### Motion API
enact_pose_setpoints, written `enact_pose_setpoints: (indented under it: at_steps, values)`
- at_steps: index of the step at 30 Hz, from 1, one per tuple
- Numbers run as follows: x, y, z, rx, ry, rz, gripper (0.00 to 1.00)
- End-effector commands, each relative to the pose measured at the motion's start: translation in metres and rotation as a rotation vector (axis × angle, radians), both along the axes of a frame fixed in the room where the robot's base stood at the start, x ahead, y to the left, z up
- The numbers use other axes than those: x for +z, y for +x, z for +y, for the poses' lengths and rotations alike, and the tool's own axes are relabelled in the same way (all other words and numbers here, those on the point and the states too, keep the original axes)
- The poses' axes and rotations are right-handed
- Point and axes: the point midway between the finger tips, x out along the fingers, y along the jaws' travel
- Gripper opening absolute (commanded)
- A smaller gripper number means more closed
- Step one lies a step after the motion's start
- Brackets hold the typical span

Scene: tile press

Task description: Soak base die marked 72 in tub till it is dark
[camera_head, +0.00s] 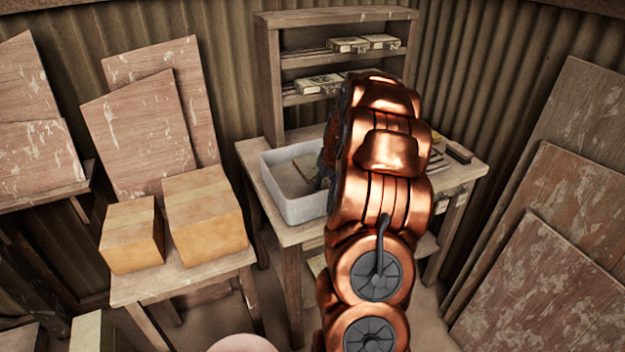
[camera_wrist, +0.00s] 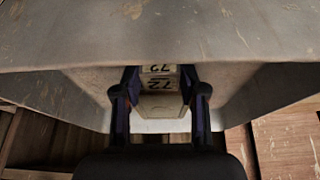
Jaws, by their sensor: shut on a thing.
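The base die marked 72 (camera_wrist: 160,84) is between the fingers of my gripper (camera_wrist: 160,100) in the wrist view. Its visible faces look pale cream, with dark numbers, one reading upside down. My gripper is shut on it. The pale grey tub (camera_head: 303,208) stands on the workbench in the head view. My gripper (camera_head: 318,178) is at the tub's right side there, mostly hidden by my copper arm. The tub's pale wall (camera_wrist: 160,45) fills the top of the wrist view. I cannot tell whether the die touches water.
The workbench (camera_head: 262,180) bears the tub and a small brown block (camera_head: 459,152). A shelf (camera_head: 340,16) behind holds several boxed pieces. Two cardboard boxes (camera_head: 205,215) stand on a stand at left. Wooden panels (camera_head: 545,270) lean at right.

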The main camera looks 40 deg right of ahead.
Motion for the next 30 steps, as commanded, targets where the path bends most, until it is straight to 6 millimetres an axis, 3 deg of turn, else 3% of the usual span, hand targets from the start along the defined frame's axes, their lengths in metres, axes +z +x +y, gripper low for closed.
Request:
enact_pose_setpoints:
  at_steps: [30]
  values:
    - [0.064, 0.001, -0.001, -0.001, -0.003, -0.004, 0.0]
